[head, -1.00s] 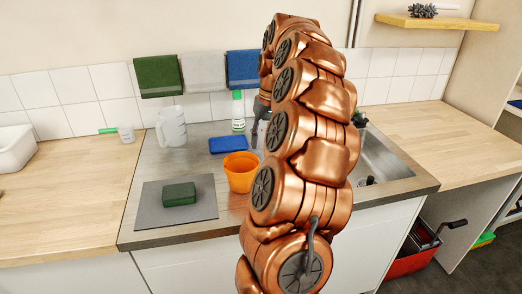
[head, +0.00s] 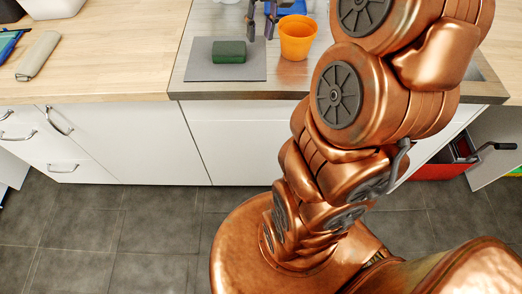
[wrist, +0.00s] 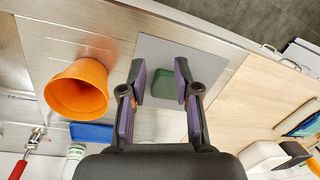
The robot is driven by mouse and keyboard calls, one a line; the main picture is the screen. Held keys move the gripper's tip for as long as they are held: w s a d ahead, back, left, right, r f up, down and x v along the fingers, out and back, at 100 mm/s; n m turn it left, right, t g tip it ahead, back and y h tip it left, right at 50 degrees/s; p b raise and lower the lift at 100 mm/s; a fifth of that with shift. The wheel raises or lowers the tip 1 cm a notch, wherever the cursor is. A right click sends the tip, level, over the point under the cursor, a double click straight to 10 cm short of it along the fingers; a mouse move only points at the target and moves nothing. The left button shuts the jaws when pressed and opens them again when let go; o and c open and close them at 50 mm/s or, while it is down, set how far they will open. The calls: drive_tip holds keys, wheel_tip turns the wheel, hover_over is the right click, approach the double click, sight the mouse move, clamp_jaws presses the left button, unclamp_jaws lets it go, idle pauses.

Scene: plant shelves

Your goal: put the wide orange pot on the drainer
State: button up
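The wide orange pot (head: 297,40) stands upright and looks empty on the steel worktop (head: 196,17). That steel surface may be the drainer; I cannot tell for certain. In the wrist view the pot (wrist: 75,90) is left of my gripper (wrist: 159,80), apart from it. My gripper is open with nothing between its fingers. In the head view my gripper (head: 260,25) is left of the pot, above the back part of a grey mat (head: 200,66).
A green block (head: 229,52) lies on the grey mat. A blue item (wrist: 90,131) lies behind the pot. A red-handled tap (wrist: 25,155) and a bottle (wrist: 74,158) are farther back. Wooden worktop (head: 120,70) lies to the left.

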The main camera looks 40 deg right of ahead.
drive_tip(key=s+a+f+n+g, duration=0.15)
drive_tip(key=s+a+f, duration=0.25)
drive_tip(key=s+a, duration=0.65)
drive_tip(key=s+a+f+n, duration=0.1)
drive_tip(key=s+a+f, duration=0.1)
drive_tip(key=s, duration=0.3)
drive_tip(key=s+a+f+h, duration=0.1)
drive_tip(key=s+a+f, duration=0.2)
drive_tip(key=s+f, duration=0.1)
drive_tip(key=shift+s+a+f+n, duration=0.25)
drive_tip(key=shift+s+n, duration=0.1)
drive_tip(key=shift+s, duration=0.45)
drive_tip(key=shift+g, duration=0.25)
drive_tip(key=shift+r+p, duration=0.8)
drive_tip(key=shift+d, duration=0.2)
